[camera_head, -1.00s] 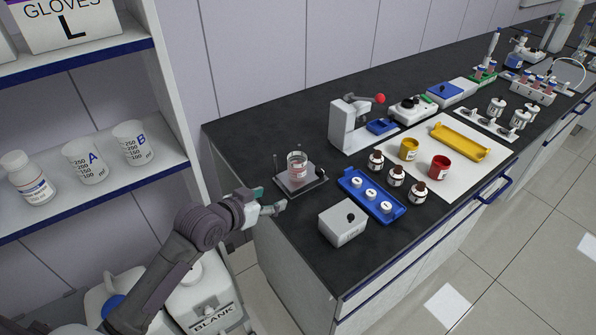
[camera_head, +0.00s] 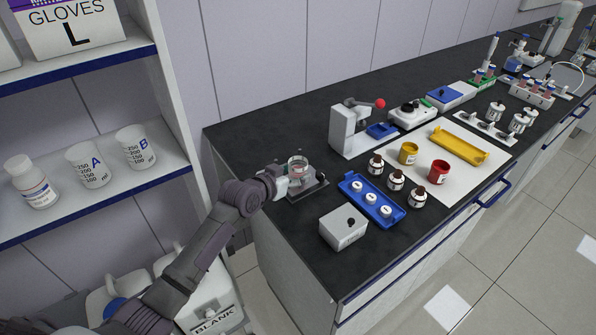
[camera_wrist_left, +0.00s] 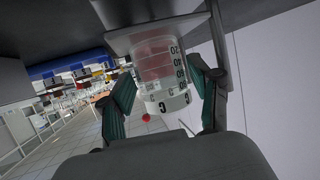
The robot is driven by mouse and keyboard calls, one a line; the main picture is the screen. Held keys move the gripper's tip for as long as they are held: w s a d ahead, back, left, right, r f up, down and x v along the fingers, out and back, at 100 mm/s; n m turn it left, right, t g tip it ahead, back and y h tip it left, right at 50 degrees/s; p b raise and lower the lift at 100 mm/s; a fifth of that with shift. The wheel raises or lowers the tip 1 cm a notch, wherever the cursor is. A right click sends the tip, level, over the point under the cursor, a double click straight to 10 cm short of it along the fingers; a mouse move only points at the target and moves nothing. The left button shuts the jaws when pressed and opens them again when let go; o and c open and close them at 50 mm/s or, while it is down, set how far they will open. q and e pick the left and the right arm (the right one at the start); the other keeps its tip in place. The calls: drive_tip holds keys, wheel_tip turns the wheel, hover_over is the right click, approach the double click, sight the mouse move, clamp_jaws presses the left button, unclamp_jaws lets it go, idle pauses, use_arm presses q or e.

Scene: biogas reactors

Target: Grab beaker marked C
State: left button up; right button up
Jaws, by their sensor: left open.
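The beaker marked C (camera_head: 298,166) is clear with a reddish content and stands on a small dark-topped device (camera_head: 308,190) near the bench's left end. In the left wrist view the beaker (camera_wrist_left: 162,78) shows its letter C and graduation marks. My left gripper (camera_head: 287,181) is at the beaker's left side. In the left wrist view its two green-padded fingers (camera_wrist_left: 164,98) are open, one on each side of the beaker. Whether the pads touch the glass cannot be told. My right gripper is not in view.
Beakers A (camera_head: 88,165) and B (camera_head: 135,148) stand on the shelf at left. A grey box (camera_head: 343,227), a blue tray (camera_head: 371,199) with white-capped items, and a white stand (camera_head: 347,132) are near the device. The bench's front left corner is bare.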

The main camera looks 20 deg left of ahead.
use_arm(q)
drive_tip(key=x, duration=0.2)
drive_tip(key=shift+w+f, duration=0.15)
drive_tip(key=shift+w, duration=0.05)
drive_tip(key=c, duration=1)
